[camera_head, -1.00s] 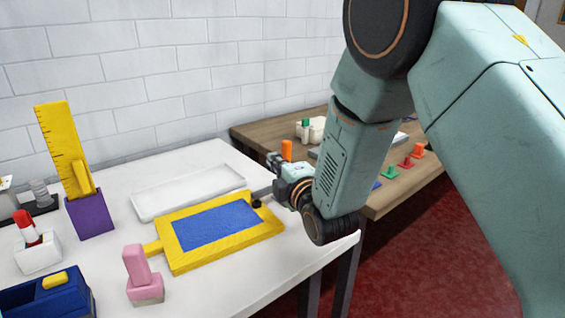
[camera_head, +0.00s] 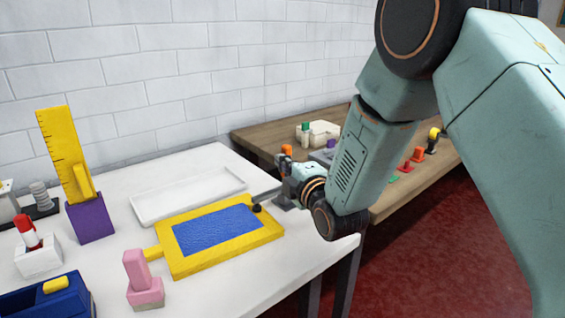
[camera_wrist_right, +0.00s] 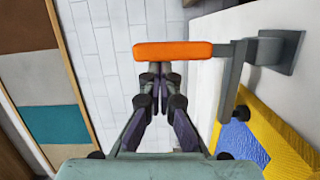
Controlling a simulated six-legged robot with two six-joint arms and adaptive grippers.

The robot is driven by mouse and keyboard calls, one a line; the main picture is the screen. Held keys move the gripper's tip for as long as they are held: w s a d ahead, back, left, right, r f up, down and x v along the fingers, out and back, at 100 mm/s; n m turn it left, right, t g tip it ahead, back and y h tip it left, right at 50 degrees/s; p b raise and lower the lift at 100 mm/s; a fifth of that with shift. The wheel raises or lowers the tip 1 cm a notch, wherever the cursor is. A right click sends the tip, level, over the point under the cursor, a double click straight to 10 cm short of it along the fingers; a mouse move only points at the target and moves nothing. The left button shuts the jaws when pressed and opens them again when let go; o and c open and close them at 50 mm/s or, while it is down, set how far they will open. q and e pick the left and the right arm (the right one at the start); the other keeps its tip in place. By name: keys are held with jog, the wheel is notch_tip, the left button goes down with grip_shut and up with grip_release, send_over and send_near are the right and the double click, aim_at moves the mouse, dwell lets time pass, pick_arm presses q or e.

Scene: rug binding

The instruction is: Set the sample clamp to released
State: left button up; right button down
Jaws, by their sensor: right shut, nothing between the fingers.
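The sample clamp shows in the right wrist view as an orange handle bar (camera_wrist_right: 172,51) on a grey arm and bracket (camera_wrist_right: 283,52) at the white table's edge. In the head view its orange end (camera_head: 286,150) stands just above my right gripper (camera_head: 281,164), and part of its grey body (camera_head: 284,203) shows below my wrist. My right gripper (camera_wrist_right: 160,80) is shut and empty, its fingertips close to the orange bar in the wrist view. I cannot tell whether they touch. My left gripper is not in view.
A yellow frame with a blue panel (camera_head: 215,230) and a white tray (camera_head: 190,198) lie on the white table (camera_head: 225,295). A pink stamp-like block (camera_head: 140,280) and a purple ruler holder (camera_head: 90,222) stand left. A wooden table (camera_head: 385,208) with several coloured pieces is behind my right arm.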

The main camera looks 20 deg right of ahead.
jog(key=shift+d+r+m+p, duration=0.1)
jog(key=shift+d+m+p, duration=0.2)
jog(key=shift+m, duration=0.1)
jog(key=shift+w+d+r+m+g+p, duration=0.1)
jog(key=shift+w+d+m+g+p, duration=0.1)
jog(key=shift+d+m+p, duration=0.4)
jog(key=shift+w+d+r+m+g+p, duration=0.1)
jog(key=shift+w+d+m+g+p, duration=0.1)
jog(key=shift+d+m+p, duration=0.3)
jog(key=w+d+f+m+g+y+p, duration=0.1)
jog(key=w+d+f+m+p, duration=0.1)
jog(key=d+m, duration=0.3)
jog(key=shift+d+f+m+g+p, duration=0.15)
jog(key=shift+f+m+g+p, duration=0.3)
jog(key=shift+p, duration=0.25)
